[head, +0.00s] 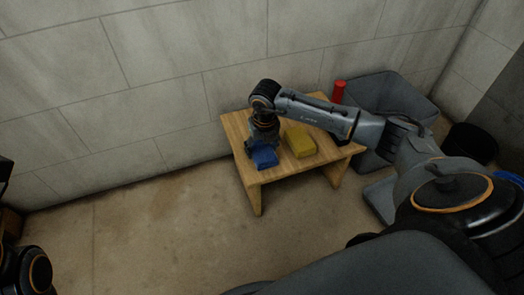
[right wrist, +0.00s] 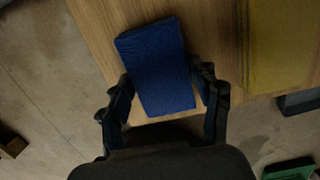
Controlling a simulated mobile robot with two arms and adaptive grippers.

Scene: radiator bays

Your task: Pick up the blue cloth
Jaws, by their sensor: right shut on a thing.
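The blue cloth (head: 265,158) is a folded, flat block near the front left edge of a small wooden table (head: 234,124). My right gripper (head: 262,147) points down over it in the head view. In the right wrist view, the blue cloth (right wrist: 158,62) lies between the two fingers of the right gripper (right wrist: 166,92), one along each long side, and the gripper is shut on it. The cloth appears to be at the tabletop; I cannot tell whether it is lifted. My left gripper is out of view.
A yellow folded block (head: 300,141) lies on the table right of the blue cloth. A red cylinder (head: 339,91) stands at the back right. A grey bin (head: 418,92) is beside the table. A green object (right wrist: 289,170) shows below. The floor in front is clear.

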